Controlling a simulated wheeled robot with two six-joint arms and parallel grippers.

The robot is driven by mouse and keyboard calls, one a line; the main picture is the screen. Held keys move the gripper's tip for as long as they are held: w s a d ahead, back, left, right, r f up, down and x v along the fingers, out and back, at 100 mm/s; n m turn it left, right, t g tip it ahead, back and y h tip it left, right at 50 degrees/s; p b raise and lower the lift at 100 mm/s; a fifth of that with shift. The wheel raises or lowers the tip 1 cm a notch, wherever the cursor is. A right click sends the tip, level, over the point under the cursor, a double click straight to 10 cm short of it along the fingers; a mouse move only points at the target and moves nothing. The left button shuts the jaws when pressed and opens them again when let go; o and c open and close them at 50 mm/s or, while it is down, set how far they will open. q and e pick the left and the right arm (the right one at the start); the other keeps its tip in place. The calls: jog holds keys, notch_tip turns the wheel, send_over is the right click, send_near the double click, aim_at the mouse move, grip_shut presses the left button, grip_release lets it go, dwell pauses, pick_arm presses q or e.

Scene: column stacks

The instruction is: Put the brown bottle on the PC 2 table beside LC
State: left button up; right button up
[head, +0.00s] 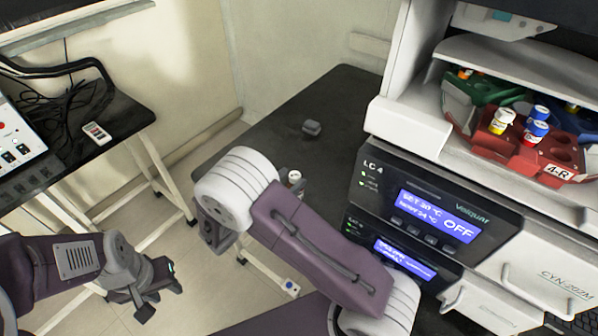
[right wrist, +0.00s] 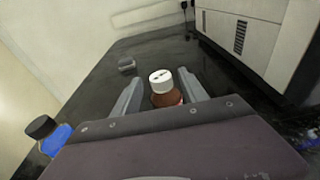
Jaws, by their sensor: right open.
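In the right wrist view a brown bottle (right wrist: 164,99) with a white cap stands upright on the dark table between the fingers of my right gripper (right wrist: 162,82). These fingers are open, one on each side of it; contact cannot be told. In the head view a white cap, seemingly the same bottle's (head: 294,176), shows just behind my right wrist, which hides the rest and the right fingers. My left gripper (head: 158,297) is at lower left above the floor, its fingers apart and empty. The instrument marked LC 4 (head: 375,165) stands at right. No PC 2 label is visible.
A blue bottle with a black cap (right wrist: 52,138) stands at left in the right wrist view. A small dark block (head: 312,128) lies on the dark table (head: 270,130). A second dark table (head: 118,143) at left bears cables and a small handheld device (head: 97,133).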

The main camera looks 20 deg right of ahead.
jog(key=v, duration=0.6)
jog(key=shift+s+a, duration=0.15)
jog(key=shift+a, duration=0.2)
